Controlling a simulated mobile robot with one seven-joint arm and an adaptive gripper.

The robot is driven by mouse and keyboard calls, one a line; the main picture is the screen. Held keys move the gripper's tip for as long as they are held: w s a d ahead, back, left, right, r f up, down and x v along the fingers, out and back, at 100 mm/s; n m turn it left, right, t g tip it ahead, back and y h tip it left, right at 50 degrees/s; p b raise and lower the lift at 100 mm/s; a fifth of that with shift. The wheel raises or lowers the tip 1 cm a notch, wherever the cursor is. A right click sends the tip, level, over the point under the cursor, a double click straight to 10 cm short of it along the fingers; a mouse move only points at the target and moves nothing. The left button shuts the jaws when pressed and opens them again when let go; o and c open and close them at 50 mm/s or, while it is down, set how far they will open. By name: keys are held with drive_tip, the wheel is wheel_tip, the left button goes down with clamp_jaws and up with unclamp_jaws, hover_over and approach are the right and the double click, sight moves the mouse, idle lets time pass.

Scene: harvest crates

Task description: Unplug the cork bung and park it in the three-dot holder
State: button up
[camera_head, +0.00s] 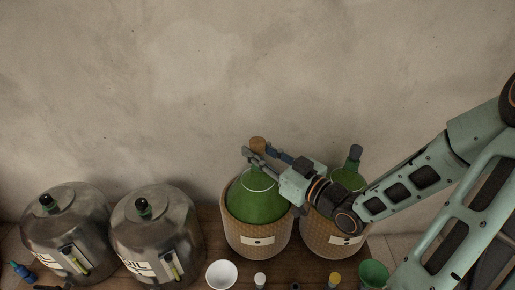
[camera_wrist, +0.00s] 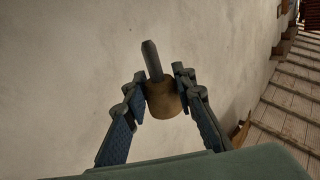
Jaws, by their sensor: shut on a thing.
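My gripper (camera_head: 257,151) is shut on a brown cork bung (camera_head: 258,143) above the left green wicker-wrapped demijohn (camera_head: 255,205). In the wrist view my gripper (camera_wrist: 160,90) has the cork bung (camera_wrist: 165,103) between its two fingertips, with a grey stem (camera_wrist: 151,60) standing out of it. No bottle glass shows around the bung in the wrist view. The demijohn's mouth is hidden by my gripper in the head view. I cannot make out a three-dot holder; no dot marks are readable.
A second wicker demijohn (camera_head: 332,231) with a grey-topped stopper (camera_head: 355,152) stands behind my wrist. Two steel vessels (camera_head: 157,230) stand at left. A white bowl (camera_head: 221,274), a green cup (camera_head: 373,274), a white-topped item (camera_head: 260,280) and a yellow-topped item (camera_head: 335,278) line the front.

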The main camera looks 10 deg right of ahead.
sight(258, 140)
drive_tip(key=shift+r, duration=0.1)
drive_tip(key=shift+r+p, duration=2.7)
drive_tip(key=shift+p, duration=0.15)
drive_tip(key=shift+f, duration=0.1)
